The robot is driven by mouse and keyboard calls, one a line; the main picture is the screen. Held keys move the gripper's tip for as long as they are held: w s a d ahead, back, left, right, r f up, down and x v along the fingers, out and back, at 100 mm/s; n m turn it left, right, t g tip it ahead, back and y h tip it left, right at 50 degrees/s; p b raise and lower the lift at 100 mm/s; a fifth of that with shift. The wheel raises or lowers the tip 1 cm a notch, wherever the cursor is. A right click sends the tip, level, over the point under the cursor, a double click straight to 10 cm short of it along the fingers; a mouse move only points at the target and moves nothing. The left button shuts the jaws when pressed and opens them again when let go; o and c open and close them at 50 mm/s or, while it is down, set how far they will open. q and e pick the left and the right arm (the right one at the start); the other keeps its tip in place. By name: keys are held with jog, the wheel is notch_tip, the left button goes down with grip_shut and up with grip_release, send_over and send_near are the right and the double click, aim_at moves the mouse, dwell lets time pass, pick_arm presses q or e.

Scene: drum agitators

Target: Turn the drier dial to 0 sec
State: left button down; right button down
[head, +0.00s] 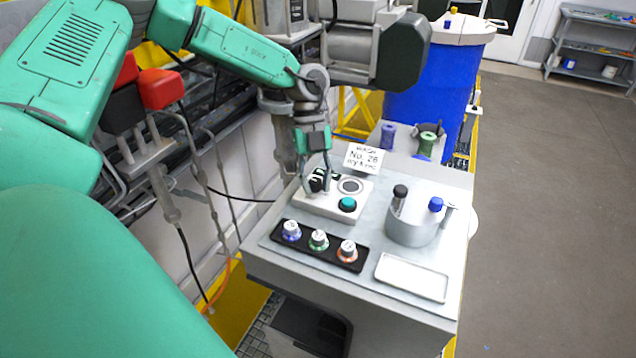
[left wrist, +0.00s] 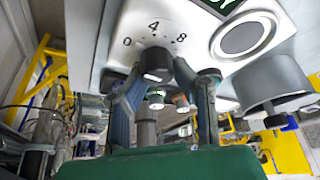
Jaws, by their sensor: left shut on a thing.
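The drier dial is a small black knob (head: 316,184) on a white control box (head: 318,205) at the back left of the grey bench. In the left wrist view the black dial (left wrist: 157,64) sits below a printed scale (left wrist: 153,32) reading 0, 4 and 8 from left to right. My left gripper (head: 318,182) reaches down over the dial; in the left wrist view its two fingers (left wrist: 162,80) stand on either side of the knob, shut on it. I cannot tell where the dial's pointer stands. My right gripper is not in view.
The box also has a round grey disc (head: 350,186) and a teal button (head: 348,204). A black strip with several capped vials (head: 319,240), a white tray (head: 411,278), a grey cylinder with black and blue tops (head: 412,228) and a sign (head: 363,158) stand close by. A blue drum (head: 432,90) is behind.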

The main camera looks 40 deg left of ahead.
pick_arm(q)
jog(key=shift+w+a+r+n+t, duration=0.25)
jog(key=shift+w+n+t, duration=0.15)
jog(key=shift+w+n, duration=0.15)
jog(key=c, duration=1.3)
grip_release()
jog(key=shift+a, duration=0.1)
jog(key=shift+s+a+f, duration=0.1)
jog(key=shift+a+f, duration=0.2)
jog(key=shift+a, duration=0.3)
jog(key=v, duration=0.4)
jog(key=d+v, duration=0.1)
jog(key=v, duration=0.2)
jog(key=shift+r, duration=0.25)
jog(key=shift+w+a+r, duration=0.3)
jog(key=shift+a+r, duration=0.45)
jog(key=shift+r, duration=0.15)
jog(key=shift+w+a+r, duration=0.25)
jog(key=shift+a+r, duration=0.45)
jog(key=shift+r, duration=0.25)
